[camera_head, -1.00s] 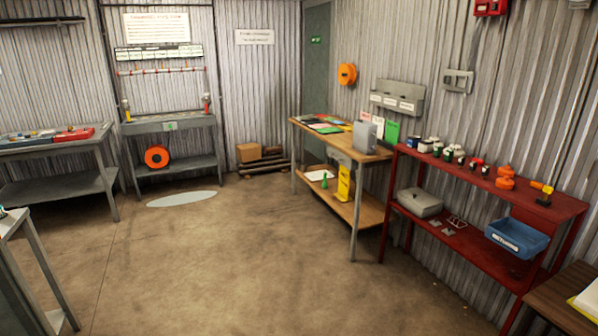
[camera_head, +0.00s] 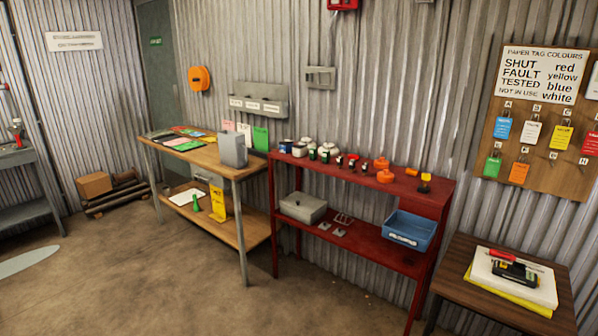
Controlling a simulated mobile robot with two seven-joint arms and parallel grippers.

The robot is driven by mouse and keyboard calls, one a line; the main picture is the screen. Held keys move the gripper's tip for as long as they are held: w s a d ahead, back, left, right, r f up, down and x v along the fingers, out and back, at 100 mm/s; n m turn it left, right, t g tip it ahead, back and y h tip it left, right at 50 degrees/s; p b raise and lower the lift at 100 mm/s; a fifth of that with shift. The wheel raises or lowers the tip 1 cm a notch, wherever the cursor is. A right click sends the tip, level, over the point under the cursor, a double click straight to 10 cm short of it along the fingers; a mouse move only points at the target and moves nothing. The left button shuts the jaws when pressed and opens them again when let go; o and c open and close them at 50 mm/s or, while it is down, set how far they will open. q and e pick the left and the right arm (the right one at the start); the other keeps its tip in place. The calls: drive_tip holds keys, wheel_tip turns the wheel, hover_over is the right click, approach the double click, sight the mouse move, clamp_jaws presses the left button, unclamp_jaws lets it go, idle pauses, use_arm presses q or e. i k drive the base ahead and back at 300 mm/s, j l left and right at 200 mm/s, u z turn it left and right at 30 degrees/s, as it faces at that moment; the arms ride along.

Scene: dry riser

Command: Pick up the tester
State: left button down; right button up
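A small dark device with red and yellow-green parts (camera_head: 513,270) lies on a white book or pad at the right. It looks like it could be the tester, but it is too small to be sure. The white pad (camera_head: 540,290) lies over a yellow one on a low brown wooden table (camera_head: 460,256). Neither of my grippers is in view.
A red shelf unit (camera_head: 385,262) with bottles, orange parts, a grey box (camera_head: 303,207) and a blue bin (camera_head: 408,229) stands along the wall. A wooden bench (camera_head: 212,160) is left of it. A tag board (camera_head: 550,130) hangs right.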

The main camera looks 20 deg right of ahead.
sight(517, 272)
drive_tip(key=i+l+z, duration=0.1)
drive_tip(key=i+z, duration=0.15)
drive_tip(key=z, duration=0.15)
drive_tip(key=i+z, duration=0.55)
drive_tip(key=z, duration=0.2)
drive_tip(key=i+z, duration=0.25)
drive_tip(key=i, duration=0.2)
drive_tip(key=i+z, duration=0.25)
drive_tip(key=i, duration=0.2)
drive_tip(key=i+j+z, duration=0.25)
drive_tip(key=i, duration=0.2)
drive_tip(key=i+j+z, duration=0.2)
drive_tip(key=i, duration=0.25)
